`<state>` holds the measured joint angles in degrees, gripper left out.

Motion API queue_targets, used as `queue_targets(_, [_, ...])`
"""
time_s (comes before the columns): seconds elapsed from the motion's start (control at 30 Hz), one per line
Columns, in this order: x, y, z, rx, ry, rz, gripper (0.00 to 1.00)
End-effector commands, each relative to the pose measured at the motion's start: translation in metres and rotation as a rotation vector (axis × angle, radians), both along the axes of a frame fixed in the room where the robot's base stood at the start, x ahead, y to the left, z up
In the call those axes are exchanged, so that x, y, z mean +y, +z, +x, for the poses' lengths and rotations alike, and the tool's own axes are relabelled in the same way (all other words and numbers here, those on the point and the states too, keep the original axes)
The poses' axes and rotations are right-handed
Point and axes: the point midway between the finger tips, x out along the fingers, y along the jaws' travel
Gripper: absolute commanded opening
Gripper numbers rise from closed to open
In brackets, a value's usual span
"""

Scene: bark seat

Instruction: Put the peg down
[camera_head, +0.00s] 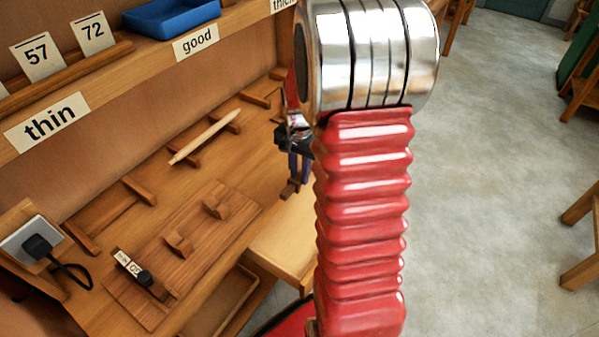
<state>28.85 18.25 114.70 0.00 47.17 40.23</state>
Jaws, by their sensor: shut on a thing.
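My gripper (297,168) is beyond my red ribbed arm, over the right side of the wooden bench. Its dark fingers point down and are shut on the peg, which is mostly hidden from this view. A small brown wooden piece (290,188) shows at the fingertips; I cannot tell whether it is the held peg's end or a rest behind it. A pale, tapered wooden peg (205,137) lies across two wooden rests at the back of the bench, to the left of my gripper and apart from it.
A wooden board (215,235) with raised blocks lies at the front; a small labelled, dark-ended piece (133,267) rests on it. A shelf above holds a blue tray (172,17) and number cards. A plug and cord (40,248) are at left. Open floor lies right.

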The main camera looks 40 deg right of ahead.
Motion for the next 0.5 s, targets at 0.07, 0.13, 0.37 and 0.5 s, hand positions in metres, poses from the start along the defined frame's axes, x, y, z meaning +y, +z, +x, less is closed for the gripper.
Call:
queue_targets(0.07, [0.000, 0.001, 0.001, 0.001, 0.042, 0.001, 0.00])
queue_targets(0.13, [0.002, 0.003, 0.005, 0.002, 0.107, 0.002, 0.00])
queue_targets(0.37, [0.032, 0.015, 0.040, 0.002, 0.478, 0.002, 0.00])
queue_targets(0.5, [0.073, 0.023, 0.071, 0.000, 0.729, 0.001, 0.00])
